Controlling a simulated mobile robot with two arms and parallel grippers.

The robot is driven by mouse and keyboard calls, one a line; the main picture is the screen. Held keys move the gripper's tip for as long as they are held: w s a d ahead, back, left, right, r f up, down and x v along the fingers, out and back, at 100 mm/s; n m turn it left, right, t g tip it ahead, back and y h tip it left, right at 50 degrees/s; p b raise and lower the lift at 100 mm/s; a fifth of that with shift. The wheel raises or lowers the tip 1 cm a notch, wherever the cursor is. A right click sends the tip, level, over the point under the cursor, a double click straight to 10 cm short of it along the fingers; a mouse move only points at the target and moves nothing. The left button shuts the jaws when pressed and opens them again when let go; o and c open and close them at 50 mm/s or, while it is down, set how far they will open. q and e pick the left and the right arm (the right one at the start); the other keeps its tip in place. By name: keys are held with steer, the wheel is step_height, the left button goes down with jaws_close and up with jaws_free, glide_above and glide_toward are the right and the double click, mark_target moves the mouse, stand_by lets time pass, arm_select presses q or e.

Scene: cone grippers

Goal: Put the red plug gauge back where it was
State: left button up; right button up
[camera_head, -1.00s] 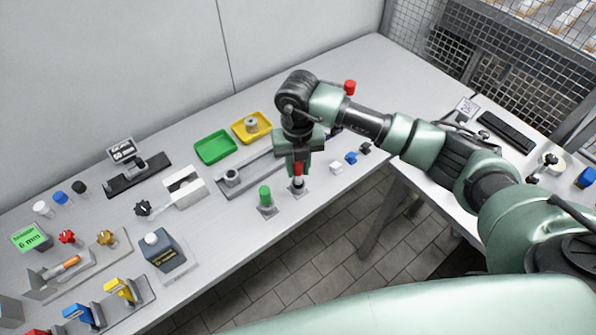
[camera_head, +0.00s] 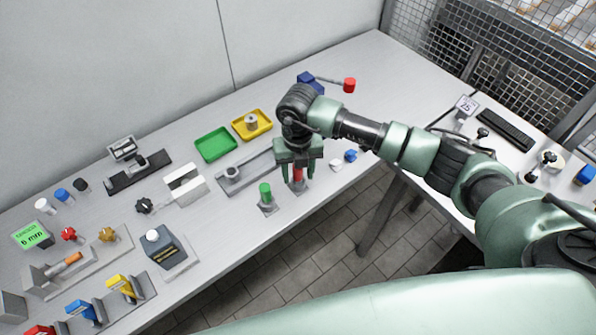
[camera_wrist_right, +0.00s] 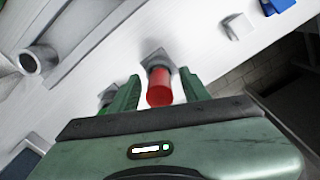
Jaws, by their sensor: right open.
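The red plug gauge (camera_head: 298,173) stands upright on its small grey base at the front edge of the table. In the right wrist view the red plug gauge (camera_wrist_right: 159,88) shows between the fingers, with its grey base beyond it. My right gripper (camera_head: 298,176) is open, pointing down, with a finger on each side of the red gauge. In the right wrist view the open gripper (camera_wrist_right: 158,92) shows gaps beside the gauge. A green plug gauge (camera_head: 265,192) stands on its own base just to the left. My left gripper is not in view.
Behind are a grey rail fixture (camera_head: 236,182), a green tray (camera_head: 215,146) and a yellow tray (camera_head: 265,131) holding a metal ring. Small white and blue blocks (camera_head: 351,155) lie to the right.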

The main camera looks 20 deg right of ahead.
steer(key=shift+r, duration=0.45)
step_height(320, 180, up, 11)
steer(key=b, duration=0.3)
steer(key=shift+f+b, duration=0.15)
steer(key=shift+b, duration=0.2)
steer(key=shift+r, duration=0.4)
